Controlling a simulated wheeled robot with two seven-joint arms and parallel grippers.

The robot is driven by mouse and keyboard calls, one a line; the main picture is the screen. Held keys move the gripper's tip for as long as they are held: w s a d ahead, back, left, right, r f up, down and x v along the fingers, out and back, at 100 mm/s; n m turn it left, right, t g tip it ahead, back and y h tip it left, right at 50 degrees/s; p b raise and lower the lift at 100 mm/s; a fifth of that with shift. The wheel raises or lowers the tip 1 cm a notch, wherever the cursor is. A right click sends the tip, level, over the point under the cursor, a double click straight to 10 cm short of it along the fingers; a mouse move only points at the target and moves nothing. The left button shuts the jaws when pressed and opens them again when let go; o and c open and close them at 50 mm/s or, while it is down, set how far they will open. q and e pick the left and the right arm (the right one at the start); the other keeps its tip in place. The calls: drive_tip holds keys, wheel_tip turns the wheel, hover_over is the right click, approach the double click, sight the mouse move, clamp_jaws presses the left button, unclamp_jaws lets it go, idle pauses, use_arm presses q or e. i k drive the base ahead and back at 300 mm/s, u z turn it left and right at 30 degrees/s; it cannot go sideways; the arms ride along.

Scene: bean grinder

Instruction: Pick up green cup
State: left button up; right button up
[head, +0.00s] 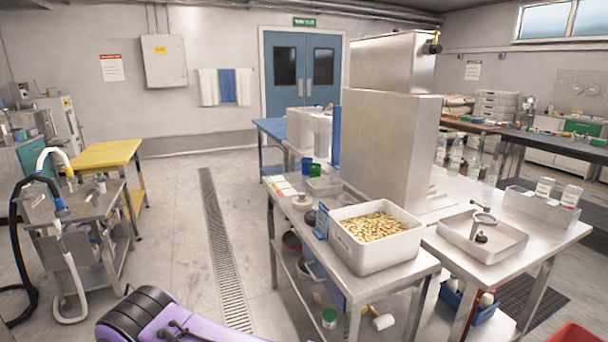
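A small green cup (315,170) stands near the far left edge of the steel table (395,282), in the middle of the head view. A blue cup (306,165) stands close beside it on the left. A clear plastic container (323,187) is just in front of the green cup. Neither of my grippers shows in the head view.
A white bin of beans (345,245) stands at the table's near end. A tall steel machine (388,145) rises right of the cups. A metal tray (482,238) is further right. A cluttered cart (85,210) stands left. Open floor (170,225) lies between cart and table.

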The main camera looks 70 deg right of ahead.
sight(314, 168)
drive_tip(key=z, duration=0.35)
drive_tip(key=i, duration=0.85)
drive_tip(key=z, duration=0.6)
